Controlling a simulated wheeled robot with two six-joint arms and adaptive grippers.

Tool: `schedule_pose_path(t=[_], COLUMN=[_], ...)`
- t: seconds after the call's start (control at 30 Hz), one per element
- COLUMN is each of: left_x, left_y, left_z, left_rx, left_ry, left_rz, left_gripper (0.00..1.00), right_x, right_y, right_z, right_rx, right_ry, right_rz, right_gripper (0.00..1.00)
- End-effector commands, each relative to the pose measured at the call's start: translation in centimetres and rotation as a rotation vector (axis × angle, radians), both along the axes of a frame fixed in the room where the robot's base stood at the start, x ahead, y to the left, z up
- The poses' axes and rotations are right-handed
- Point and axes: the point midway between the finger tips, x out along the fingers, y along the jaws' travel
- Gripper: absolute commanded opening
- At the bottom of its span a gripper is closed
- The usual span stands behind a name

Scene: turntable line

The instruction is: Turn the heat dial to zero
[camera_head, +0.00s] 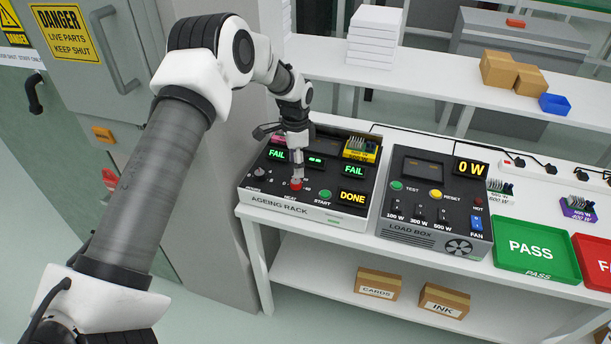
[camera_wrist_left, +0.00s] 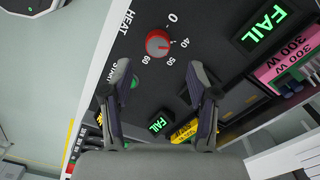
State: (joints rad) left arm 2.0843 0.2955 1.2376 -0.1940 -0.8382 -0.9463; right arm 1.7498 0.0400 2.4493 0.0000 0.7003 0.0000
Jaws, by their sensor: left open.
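The red heat dial (camera_head: 296,184) sits on the black front panel of the ageing rack (camera_head: 290,212). In the left wrist view the dial (camera_wrist_left: 158,43) shows whole, with the marks 0, 40, 50 and 60 around it. A pale mark on it seems to face the 40 and 50 side, away from 0. My left gripper (camera_head: 296,162) points down at the dial from above. In the wrist view its two fingers (camera_wrist_left: 160,72) are spread and empty, and the dial lies just beyond their tips. My right gripper is not in view.
The green start button (camera_head: 326,195) lies close to the dial; a finger partly covers it in the wrist view. A dark knob (camera_head: 260,171) is left of the dial. The load box (camera_head: 434,200) and green PASS tray (camera_head: 535,251) stand to the right.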

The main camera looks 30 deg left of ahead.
Motion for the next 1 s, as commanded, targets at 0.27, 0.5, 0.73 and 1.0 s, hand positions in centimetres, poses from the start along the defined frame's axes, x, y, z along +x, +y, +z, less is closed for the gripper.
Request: schedule_pose_path(t=[0.27,0.5,0.73,1.0], left_x=[-0.1,0.0,-0.1,-0.1], left_y=[0.0,0.0,0.0,-0.1], left_z=[-4.9,-5.9,-5.9,-6.0], left_rx=[0.000,0.000,-0.001,0.000], left_ry=[0.001,-0.001,-0.001,0.001], left_rz=[0.002,0.001,0.002,0.003], left_gripper=[0.60,0.60,0.07,0.00], right_x=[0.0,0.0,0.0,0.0], right_y=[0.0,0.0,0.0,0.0], right_z=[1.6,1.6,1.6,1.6], right_rx=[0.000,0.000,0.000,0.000], right_ry=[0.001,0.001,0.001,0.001], right_rz=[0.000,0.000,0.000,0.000], right_gripper=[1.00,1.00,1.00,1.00])
